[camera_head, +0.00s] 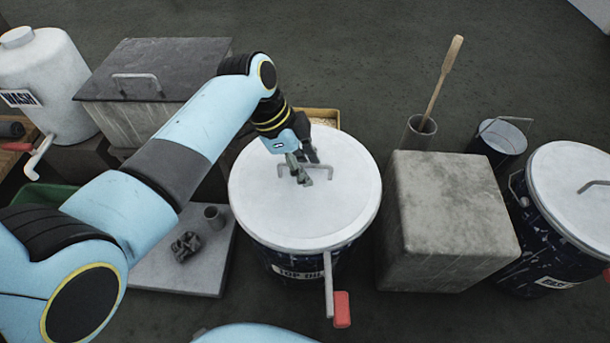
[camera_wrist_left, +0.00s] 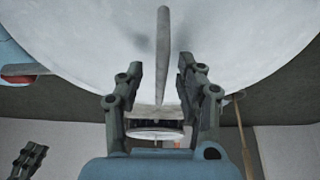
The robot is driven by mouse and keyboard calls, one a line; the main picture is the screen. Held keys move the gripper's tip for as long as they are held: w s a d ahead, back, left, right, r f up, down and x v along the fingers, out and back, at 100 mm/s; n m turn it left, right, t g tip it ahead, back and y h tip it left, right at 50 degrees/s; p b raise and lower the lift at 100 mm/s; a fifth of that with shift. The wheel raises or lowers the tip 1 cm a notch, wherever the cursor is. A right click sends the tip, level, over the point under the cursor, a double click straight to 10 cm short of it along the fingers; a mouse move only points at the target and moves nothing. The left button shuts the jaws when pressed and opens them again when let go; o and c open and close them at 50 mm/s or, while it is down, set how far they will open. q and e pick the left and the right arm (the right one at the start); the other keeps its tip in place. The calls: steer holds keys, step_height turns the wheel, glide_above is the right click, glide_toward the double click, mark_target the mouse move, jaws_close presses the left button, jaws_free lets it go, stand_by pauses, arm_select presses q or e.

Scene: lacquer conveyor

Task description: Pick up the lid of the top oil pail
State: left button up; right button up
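The top oil pail (camera_head: 300,262) is dark, with a label on its front, and stands upright at the middle of the head view. Its pale round lid (camera_head: 262,215) sits on top; the lid also fills the upper part of the left wrist view (camera_wrist_left: 90,40). A grey bar handle (camera_head: 322,166) rises from the lid. My left gripper (camera_head: 302,180) is at this handle. In the left wrist view its two fingers are apart, with the handle (camera_wrist_left: 162,50) between them and a gap on each side. A dark jointed piece at that view's lower left looks like part of my right gripper (camera_wrist_left: 27,160).
A spigot with a red grip (camera_head: 342,309) juts from the pail's front. A grey block (camera_head: 455,215) stands close right, with a pot holding a wooden stick (camera_head: 442,80) behind it. Another lidded pail (camera_head: 575,195) is far right. A slab (camera_head: 180,268) with small items lies left.

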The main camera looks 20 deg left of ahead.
arm_select(q)
jaws_close()
stand_by(0.5)
